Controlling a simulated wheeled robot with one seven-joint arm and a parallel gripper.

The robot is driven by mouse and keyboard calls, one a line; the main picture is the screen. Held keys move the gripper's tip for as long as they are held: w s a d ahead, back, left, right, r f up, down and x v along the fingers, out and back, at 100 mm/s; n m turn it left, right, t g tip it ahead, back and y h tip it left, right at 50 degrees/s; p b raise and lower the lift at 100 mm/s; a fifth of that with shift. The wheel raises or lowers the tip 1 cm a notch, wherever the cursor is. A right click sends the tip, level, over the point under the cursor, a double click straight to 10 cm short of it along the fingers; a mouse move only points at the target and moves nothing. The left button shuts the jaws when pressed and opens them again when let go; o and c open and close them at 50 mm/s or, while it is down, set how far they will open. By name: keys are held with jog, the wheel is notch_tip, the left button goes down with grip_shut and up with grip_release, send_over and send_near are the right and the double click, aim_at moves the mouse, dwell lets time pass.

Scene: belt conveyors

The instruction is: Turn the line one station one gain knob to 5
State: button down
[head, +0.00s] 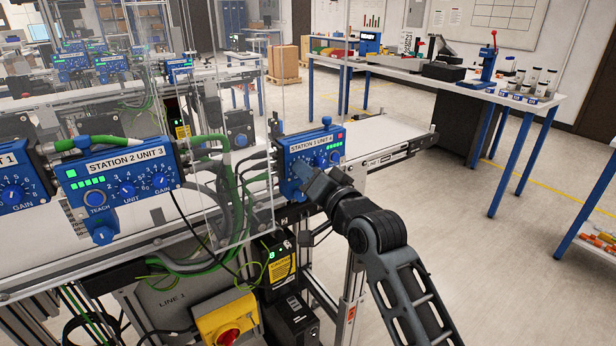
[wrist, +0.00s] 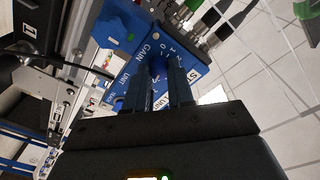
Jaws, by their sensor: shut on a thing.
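In the wrist view, my two fingers (wrist: 163,80) are shut on the blue gain knob (wrist: 158,64), beside the word GAIN. Dial numbers near 0, 1 and 2 show by the knob. The fingers hide much of the dial, and I cannot read the knob's pointer.
Cables run between the boxes. A yellow box with a red switch (head: 228,325) is below. A white workbench (head: 385,68) stands behind, with open floor in front.

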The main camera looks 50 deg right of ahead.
jog(key=shift+n+b, duration=2.1)
jog(key=shift+n, duration=2.7)
jog(key=shift+t, duration=0.3)
jog(key=c, duration=1)
grip_release()
jog(key=shift+s, duration=0.1)
jog(key=b+v, duration=0.1)
jog(key=v, duration=0.6)
jog(key=shift+s+b, duration=0.3)
